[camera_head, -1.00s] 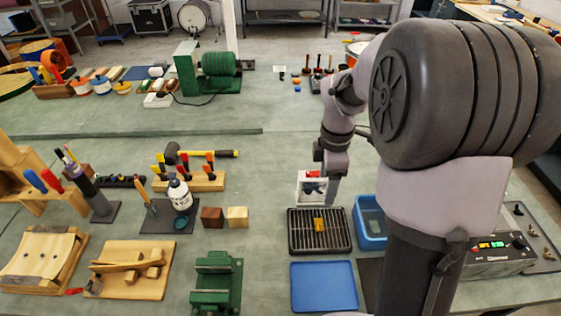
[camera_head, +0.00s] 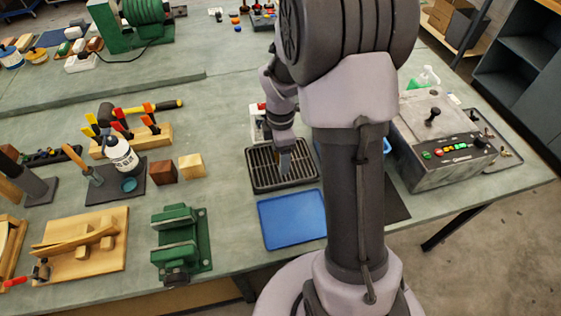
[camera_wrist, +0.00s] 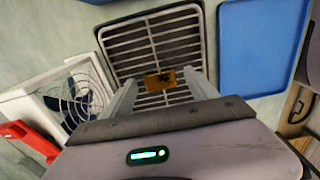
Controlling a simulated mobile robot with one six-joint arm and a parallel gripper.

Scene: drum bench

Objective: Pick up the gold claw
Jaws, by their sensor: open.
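The gold claw (camera_wrist: 160,81) is a small gold-brown piece lying on the slats of a black rack (camera_wrist: 148,40) in the wrist view. My gripper (camera_wrist: 159,84) is open, with one finger to the left and one to the right of the claw in that picture. I cannot tell whether the fingertips are level with the claw or still above it. In the head view my gripper (camera_head: 285,164) is over the rack (camera_head: 304,172), and the claw is hidden there.
A blue tray (camera_head: 290,222) lies in front of the rack and also shows in the wrist view (camera_wrist: 262,45). A white-framed fan (camera_wrist: 72,98) with a red part stands close beside my gripper. A green vise (camera_head: 182,245) and a control box (camera_head: 445,150) stand farther off.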

